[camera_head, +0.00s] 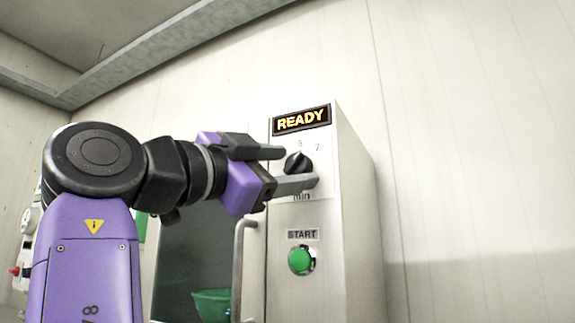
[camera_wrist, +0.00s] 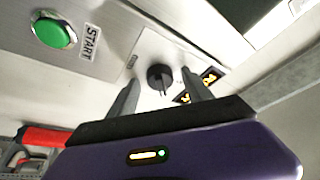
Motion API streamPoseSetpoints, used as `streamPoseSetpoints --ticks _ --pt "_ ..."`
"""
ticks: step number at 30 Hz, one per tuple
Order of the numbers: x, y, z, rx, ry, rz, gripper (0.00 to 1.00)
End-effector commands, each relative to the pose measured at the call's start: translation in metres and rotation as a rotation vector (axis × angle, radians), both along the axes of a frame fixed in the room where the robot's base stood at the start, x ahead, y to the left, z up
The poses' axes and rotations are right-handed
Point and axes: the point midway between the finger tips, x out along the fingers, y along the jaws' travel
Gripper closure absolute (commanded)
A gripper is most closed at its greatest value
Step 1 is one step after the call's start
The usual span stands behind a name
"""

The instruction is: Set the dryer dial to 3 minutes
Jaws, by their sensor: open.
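The dryer dial (camera_head: 298,163) is a black knob on the white panel below a lit display (camera_head: 301,120) reading READY. The numbers 5 or 6 and 7 show beside it, and "min" below; the 3 mark is hidden. My gripper (camera_head: 300,168) is open, with one finger above the dial and one below it. In the wrist view the dial (camera_wrist: 160,77) sits between and beyond my two fingertips (camera_wrist: 162,82), with a slim pointer or ridge on it. I cannot tell whether the fingers touch it. The dial's exact setting is unclear.
A green START button (camera_head: 301,260) is below the dial. A vertical door handle (camera_head: 240,270) stands left of the panel, and a green bowl (camera_head: 211,304) sits inside the dryer chamber. The wall to the right is clear. A red object (camera_wrist: 45,136) shows at the wrist view's lower left.

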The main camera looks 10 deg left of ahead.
Motion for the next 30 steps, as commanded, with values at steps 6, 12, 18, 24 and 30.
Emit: streamPoseSetpoints --ticks 6,12,18,24,30 --pt "0.0004 -0.0003 0.0000 0.000 0.000 0.000 0.41" --pt "0.0003 -0.0004 0.0000 -0.001 0.001 0.000 0.81" --pt "0.0002 -0.0004 -0.0003 -0.002 0.000 -0.001 1.00" --pt "0.0002 -0.0011 -0.0017 -0.030 0.011 -0.002 1.00" --pt "-0.0005 -0.0023 -0.0035 -0.125 0.043 -0.003 1.00"
